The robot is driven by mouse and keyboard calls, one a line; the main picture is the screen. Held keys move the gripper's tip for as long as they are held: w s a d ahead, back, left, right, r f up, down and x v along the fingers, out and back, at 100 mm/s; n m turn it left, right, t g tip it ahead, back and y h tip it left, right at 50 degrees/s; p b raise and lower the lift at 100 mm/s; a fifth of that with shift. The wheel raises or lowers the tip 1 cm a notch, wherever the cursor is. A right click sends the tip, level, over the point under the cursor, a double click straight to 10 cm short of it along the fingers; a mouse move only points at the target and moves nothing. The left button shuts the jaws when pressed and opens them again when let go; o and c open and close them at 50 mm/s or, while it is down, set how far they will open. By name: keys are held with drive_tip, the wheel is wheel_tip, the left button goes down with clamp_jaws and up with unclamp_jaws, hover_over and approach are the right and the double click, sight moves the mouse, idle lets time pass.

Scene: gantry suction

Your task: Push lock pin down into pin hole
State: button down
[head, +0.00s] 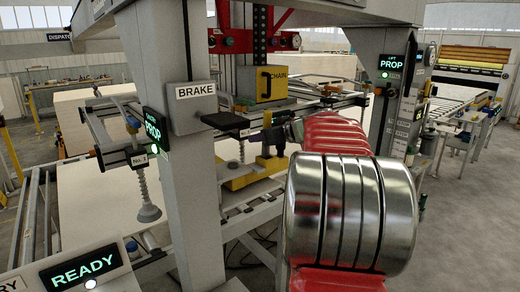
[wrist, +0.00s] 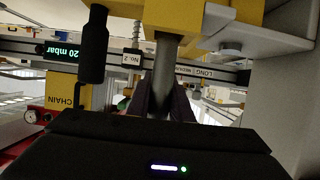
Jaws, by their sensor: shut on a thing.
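In the wrist view, which appears upside down, a grey upright rod, apparently the lock pin (wrist: 164,70), stands between the dark fingers of my gripper (wrist: 163,102). My gripper is shut on it. The pin's far end meets a yellow block (wrist: 170,14), which also seems to show as the yellow base (head: 243,180) in the head view. The pin hole is hidden, so I cannot tell how deep the pin sits. In the head view my gripper (head: 284,128) is small and dark, partly behind my red arm.
A grey post (head: 190,190) with BRAKE and PROP labels stands at left. A second grey post (head: 385,80) stands behind at right. A suction cup (head: 149,208) hangs over pale boards. A black handle (wrist: 93,45) is beside the pin. A yellow CHAIN box (head: 262,84) is above.

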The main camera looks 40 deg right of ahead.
wheel_tip(320, 180, down, 4)
drive_tip(key=shift+f, duration=0.25)
drive_tip(key=c, duration=1.9)
unclamp_jaws()
drive_tip(key=shift+d+f, duration=0.1)
drive_tip(key=o, duration=0.3)
drive_tip(key=shift+r, duration=0.3)
drive_tip(key=shift+r, duration=0.1)
drive_tip(key=v, duration=1.2)
